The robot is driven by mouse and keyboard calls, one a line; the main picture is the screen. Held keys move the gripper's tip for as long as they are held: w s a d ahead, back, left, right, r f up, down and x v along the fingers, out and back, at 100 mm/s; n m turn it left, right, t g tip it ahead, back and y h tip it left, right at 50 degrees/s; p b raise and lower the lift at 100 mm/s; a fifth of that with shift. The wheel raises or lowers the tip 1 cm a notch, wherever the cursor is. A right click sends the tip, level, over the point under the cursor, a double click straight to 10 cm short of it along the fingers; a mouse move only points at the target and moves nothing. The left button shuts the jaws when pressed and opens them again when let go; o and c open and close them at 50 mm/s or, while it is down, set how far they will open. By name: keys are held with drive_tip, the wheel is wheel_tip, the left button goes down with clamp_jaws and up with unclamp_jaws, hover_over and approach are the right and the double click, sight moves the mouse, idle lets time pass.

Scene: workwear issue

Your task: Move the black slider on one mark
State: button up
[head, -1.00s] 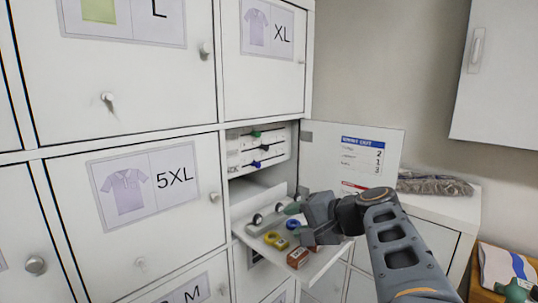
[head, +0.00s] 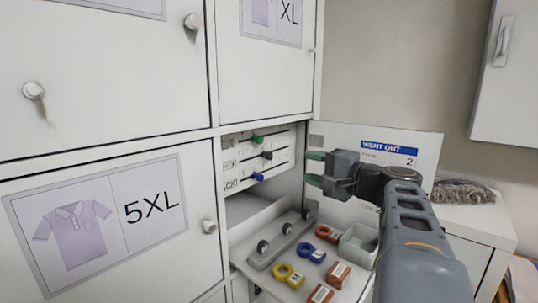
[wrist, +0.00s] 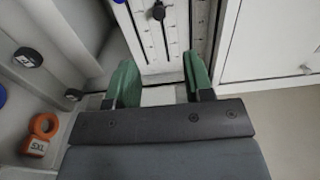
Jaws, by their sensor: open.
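The black slider (head: 267,155) sits on the middle track of a white slider panel (head: 284,154) inside the open compartment. It also shows at the top of the wrist view (wrist: 158,12), above the gap between my fingers. My gripper (head: 314,168) is open and empty, with green fingertips, to the right of the panel at about the black slider's height. In the wrist view my gripper (wrist: 159,78) has one finger on each side of the slider's line, apart from it. The marks are too small to read.
A green slider (head: 258,139) is above the black one and a blue slider (head: 258,177) below. The open door (head: 400,150) stands behind my gripper.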

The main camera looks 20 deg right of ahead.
sight(271, 156)
drive_tip(key=p+x, duration=0.3)
drive_tip(key=x, duration=0.9)
drive_tip(key=shift+w+a, duration=0.1)
drive_tip(key=shift+a, duration=0.15)
clamp_jaws()
